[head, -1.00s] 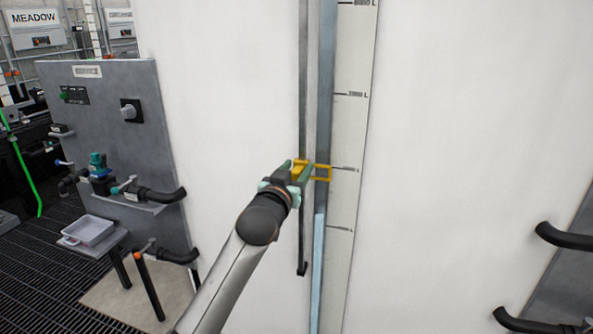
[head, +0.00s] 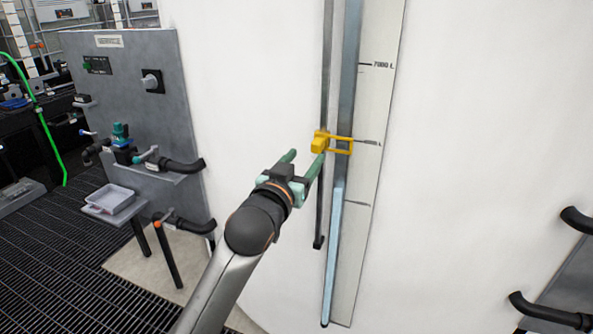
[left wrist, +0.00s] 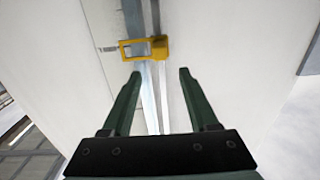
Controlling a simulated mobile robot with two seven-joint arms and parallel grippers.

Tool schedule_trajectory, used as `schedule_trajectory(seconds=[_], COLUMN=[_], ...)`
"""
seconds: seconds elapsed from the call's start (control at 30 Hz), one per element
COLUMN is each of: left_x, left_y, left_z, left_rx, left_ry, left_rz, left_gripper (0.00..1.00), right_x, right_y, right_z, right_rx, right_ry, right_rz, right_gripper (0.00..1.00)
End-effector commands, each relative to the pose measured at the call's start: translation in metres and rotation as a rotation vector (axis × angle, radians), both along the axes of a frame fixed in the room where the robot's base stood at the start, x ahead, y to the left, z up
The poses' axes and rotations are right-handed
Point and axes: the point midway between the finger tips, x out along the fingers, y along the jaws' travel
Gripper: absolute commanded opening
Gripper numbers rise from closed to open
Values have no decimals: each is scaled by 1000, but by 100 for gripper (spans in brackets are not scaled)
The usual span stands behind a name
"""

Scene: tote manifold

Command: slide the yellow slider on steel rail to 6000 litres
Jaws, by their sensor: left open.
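The yellow slider (head: 319,142) sits on the thin steel rail (head: 325,70) on the white tank. Its open yellow frame (head: 341,145) reaches right across the blue-grey sight tube, about level with the first tick below the 7000 L mark on the scale (head: 376,100). That tick's label is too small to read. My left gripper (head: 305,160) is open and empty, just left of and below the slider, apart from it. In the left wrist view the slider (left wrist: 158,47) shows beyond the open fingertips (left wrist: 160,76). My right gripper is out of view.
The rail ends in a dark hooked foot (head: 319,242). A grey service panel (head: 130,110) with pipes, valves and a small tray (head: 110,198) stands at left. Black pipes (head: 545,310) stick out at lower right. The tank wall around the rail is clear.

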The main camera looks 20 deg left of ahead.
Motion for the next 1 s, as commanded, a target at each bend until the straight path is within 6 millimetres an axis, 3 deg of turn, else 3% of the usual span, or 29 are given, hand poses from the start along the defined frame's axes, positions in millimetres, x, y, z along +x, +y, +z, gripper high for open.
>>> schedule_trajectory(seconds=[0.1,0.3,0.83,0.93,1.0], left_x=[-18,-33,-35,-36,-39], left_y=[1,2,2,1,-1], left_z=[-1,0,-1,-18,-47], left_rx=[-1,0,1,6,13], left_ry=[-1,-1,1,30,76], left_rz=[0,1,1,-6,-16], left_gripper=[60,60,60,60,60], right_x=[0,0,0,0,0], right_y=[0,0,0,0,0], right_z=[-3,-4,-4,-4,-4], right_rx=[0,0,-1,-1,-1], right_ry=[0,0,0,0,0], right_rz=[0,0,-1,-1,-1], right_gripper=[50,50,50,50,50])
